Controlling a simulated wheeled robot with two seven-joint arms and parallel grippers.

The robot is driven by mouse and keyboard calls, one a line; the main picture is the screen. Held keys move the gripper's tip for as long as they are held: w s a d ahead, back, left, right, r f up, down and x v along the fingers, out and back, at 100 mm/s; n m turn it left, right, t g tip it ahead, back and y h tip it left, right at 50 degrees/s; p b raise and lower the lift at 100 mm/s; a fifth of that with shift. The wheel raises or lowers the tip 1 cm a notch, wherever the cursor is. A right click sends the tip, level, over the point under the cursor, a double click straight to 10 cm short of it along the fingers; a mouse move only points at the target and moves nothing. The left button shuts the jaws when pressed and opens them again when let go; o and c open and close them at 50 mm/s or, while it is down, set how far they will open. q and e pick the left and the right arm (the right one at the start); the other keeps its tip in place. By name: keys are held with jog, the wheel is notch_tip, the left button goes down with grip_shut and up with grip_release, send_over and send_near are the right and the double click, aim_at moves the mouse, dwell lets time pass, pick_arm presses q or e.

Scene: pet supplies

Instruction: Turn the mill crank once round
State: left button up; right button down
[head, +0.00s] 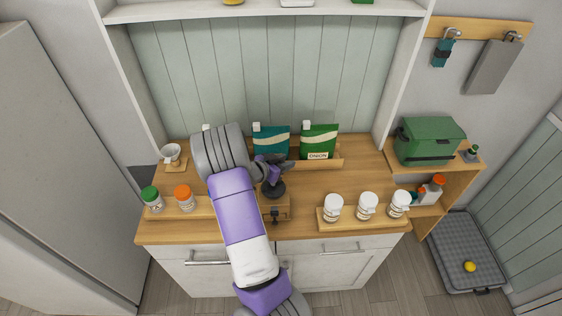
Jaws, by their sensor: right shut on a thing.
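The mill (273,188) stands near the counter's front, a dark body on a wooden base with a clamp at the counter edge. My right arm reaches in from the bottom and bends over the counter. My right gripper (281,166) is at the top of the mill, shut on the mill crank. The crank itself is mostly hidden by the gripper, so its angle cannot be told. My left gripper is not in view.
The wooden counter (306,184) has a teal bag (271,142) and a green bag (318,142) behind the mill. White jars (367,206) stand on a board at right; green-lidded (152,198) and orange-lidded (184,197) jars stand at left. A green box (430,140) sits further right.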

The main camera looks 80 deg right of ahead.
jog(key=c, duration=0.8)
grip_release()
jog(key=shift+a, duration=0.1)
jog(key=v, duration=0.7)
jog(key=shift+w+a+r, duration=0.1)
jog(key=shift+a, duration=0.05)
